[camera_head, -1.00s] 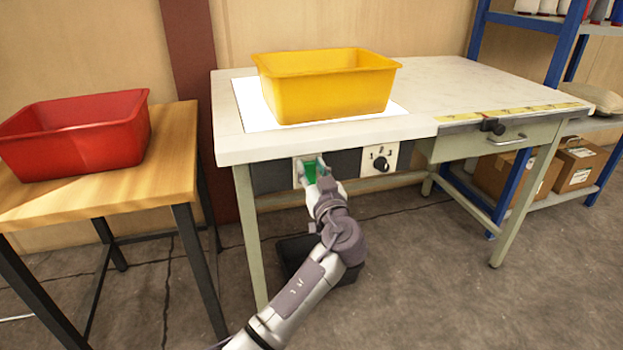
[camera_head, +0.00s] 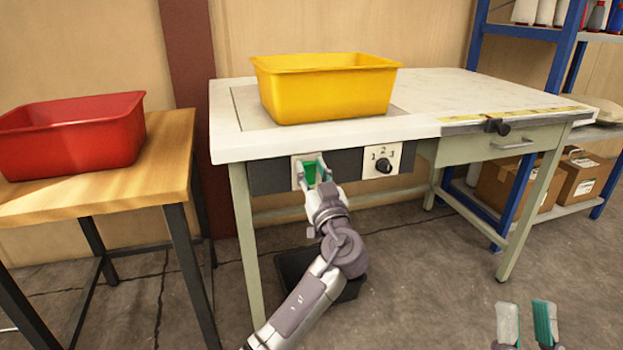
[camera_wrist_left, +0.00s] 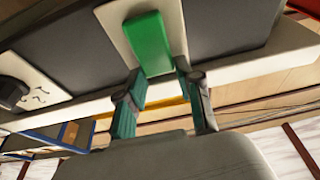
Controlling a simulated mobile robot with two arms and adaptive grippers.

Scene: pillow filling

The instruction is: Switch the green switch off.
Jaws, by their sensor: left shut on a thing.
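The green switch (camera_head: 309,169) sits on a pale plate in the dark front panel of the white-topped workbench (camera_head: 440,95). It also shows in the left wrist view (camera_wrist_left: 154,42). My left gripper (camera_head: 315,173) is at the switch and shut on it, with one finger on each side of its near end in the wrist view (camera_wrist_left: 159,78). The fingers partly cover the switch in the head view. My right gripper (camera_head: 526,322) is at the bottom right of the head view, open and empty, its fingers apart.
A black knob (camera_head: 383,165) with a numbered dial is right of the switch. A yellow bin (camera_head: 328,92) stands on a grey panel (camera_head: 247,108) in the bench top. A red bin (camera_head: 75,140) is on the wooden table (camera_head: 150,190).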

